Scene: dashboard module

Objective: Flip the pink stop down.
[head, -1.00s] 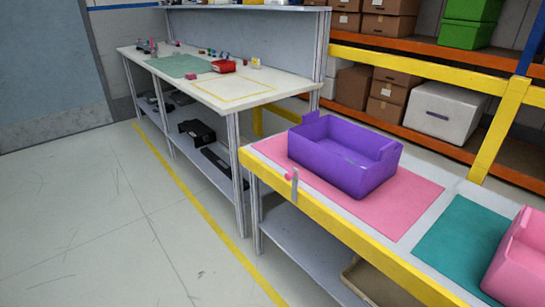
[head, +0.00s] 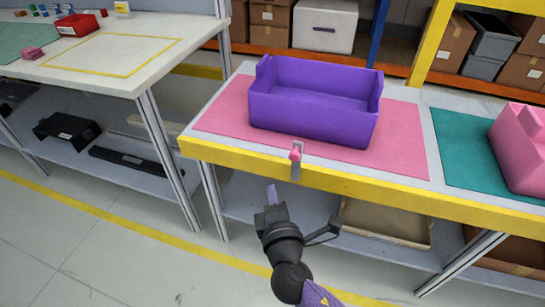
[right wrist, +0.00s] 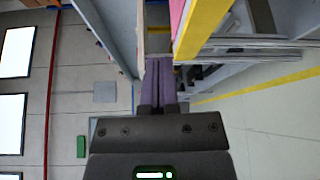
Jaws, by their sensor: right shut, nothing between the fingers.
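The pink stop (head: 296,153) is a small pink knob on a grey metal strip at the yellow front rail, in front of the purple bin (head: 312,120). It stands upright above the rail edge. My right gripper (head: 272,190) is below and a little left of the stop, apart from it in the picture. Its purple fingers are shut together with nothing between them, as the right wrist view (right wrist: 159,65) also shows. I cannot make out the stop in the right wrist view. My left gripper is not in view.
The purple bin rests on a pink mat (head: 405,150) on the bench. The yellow rail (head: 400,195) runs along the bench front. A pink bin (head: 520,150) sits at right on a teal mat (head: 462,160). A lower shelf with a tan tray (head: 385,222) lies beneath. A white table (head: 60,72) stands left.

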